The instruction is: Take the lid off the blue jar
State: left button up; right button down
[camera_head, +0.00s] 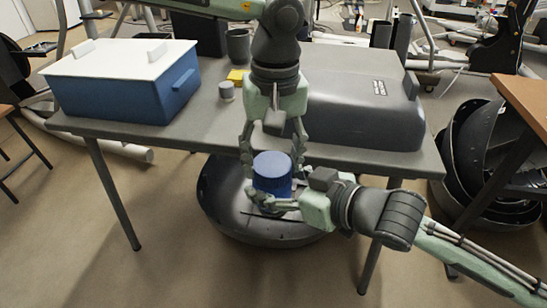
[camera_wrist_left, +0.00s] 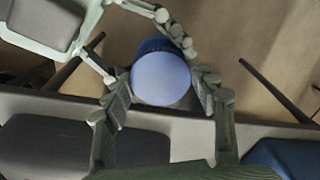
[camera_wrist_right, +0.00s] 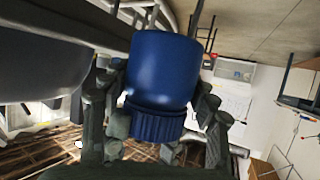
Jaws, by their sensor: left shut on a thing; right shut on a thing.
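The blue jar (camera_head: 272,186) is held upright in the air in front of the table's front edge, with its round blue lid (camera_head: 272,163) on top. My left gripper (camera_head: 272,156) comes from above, its fingers shut on opposite sides of the lid. The lid's smooth top (camera_wrist_left: 160,78) faces the left wrist view, with darker blue of the jar behind it. My right gripper (camera_head: 270,198) comes from the right and is shut around the jar body. In the right wrist view the smooth jar body (camera_wrist_right: 163,65) meets the ridged lid (camera_wrist_right: 155,125) with no visible gap.
The grey table (camera_head: 210,126) lies just behind the jar. On it stand a blue box with a white lid (camera_head: 130,90), a small grey cylinder (camera_head: 227,91) and a large grey case (camera_head: 350,105). A dark round basin (camera_head: 225,205) is on the floor below.

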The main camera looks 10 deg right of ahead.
pick_arm(q)
jog(key=n, duration=0.4)
jog(key=shift+d, duration=0.4)
jog(key=n, duration=0.4)
jog(key=shift+w+r+n, duration=0.1)
jog(key=shift+n, duration=0.3)
jog(key=n, duration=0.5)
jog(key=shift+w+a, duration=0.15)
jog(key=n, duration=0.5)
jog(key=shift+w+a, duration=0.1)
jog(key=shift+a, duration=0.05)
jog(key=n, duration=0.7)
jog(key=shift+a+n, duration=0.2)
jog(key=shift+n, duration=0.1)
jog(key=n, duration=0.4)
jog(key=shift+a+n, duration=0.1)
jog(key=shift+n, duration=0.2)
jog(key=n, duration=0.3)
jog(key=shift+r, duration=0.2)
jog(key=shift+r, duration=1)
